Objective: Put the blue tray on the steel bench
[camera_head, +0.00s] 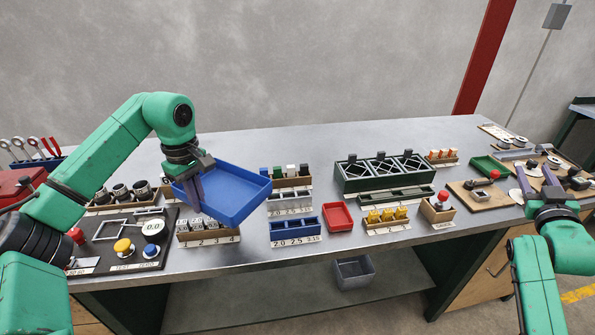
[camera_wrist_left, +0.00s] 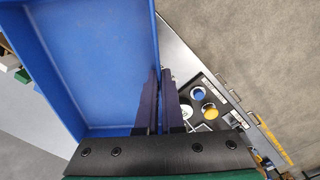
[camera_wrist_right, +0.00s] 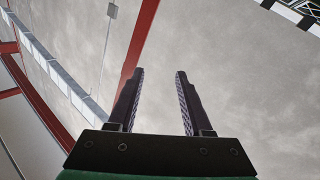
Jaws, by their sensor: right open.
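The blue tray (camera_head: 232,195) is a shallow open box, held tilted above the left part of the steel bench (camera_head: 300,147). My left gripper (camera_head: 196,190) is shut on the tray's near left wall. In the left wrist view the tray (camera_wrist_left: 95,60) fills the left side, and its wall runs between the fingers (camera_wrist_left: 160,105). The tray looks empty. It hides part of the bench behind it. My right gripper (camera_head: 541,183) is open and empty near the bench's right end, and in the right wrist view nothing lies between its fingers (camera_wrist_right: 158,105).
Below the tray stand a numbered block rack (camera_head: 208,234) and a dark panel with buttons (camera_head: 112,245). Right of it are a blue bin row (camera_head: 293,230), a red tray (camera_head: 338,217) and a green rack (camera_head: 380,172). The bench's back strip and some front-edge surface are clear.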

